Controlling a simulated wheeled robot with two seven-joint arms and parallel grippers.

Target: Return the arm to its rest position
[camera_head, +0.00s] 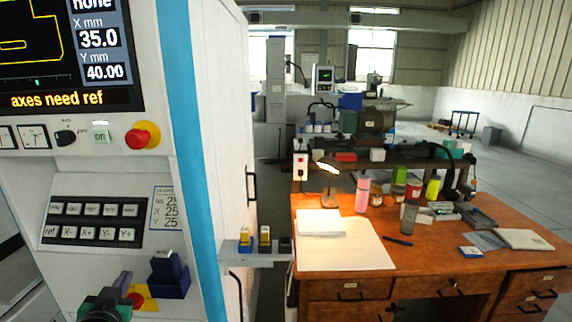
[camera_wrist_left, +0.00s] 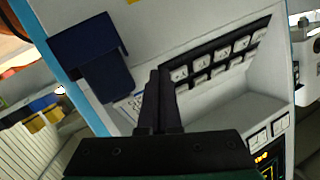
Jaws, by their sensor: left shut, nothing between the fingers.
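My left gripper (camera_head: 124,277) is low at the left in the head view, in front of the machine's control panel (camera_head: 30,240). In the left wrist view its two dark fingers (camera_wrist_left: 157,78) are together with nothing between them. They point across the panel, with the key rows (camera_wrist_left: 220,55) on their right and a dark blue block (camera_wrist_left: 90,55) on their left. The block also shows right of the gripper in the head view (camera_head: 170,275). I cannot tell whether the fingers touch the panel. My right gripper is in neither view.
A yellow plate with a red part (camera_head: 140,299) is close behind the gripper. A red stop button (camera_head: 141,138) and a screen (camera_head: 50,45) are above. A small shelf (camera_head: 258,257) with yellow-topped pieces juts from the machine's side. A wooden desk (camera_head: 425,275) stands right.

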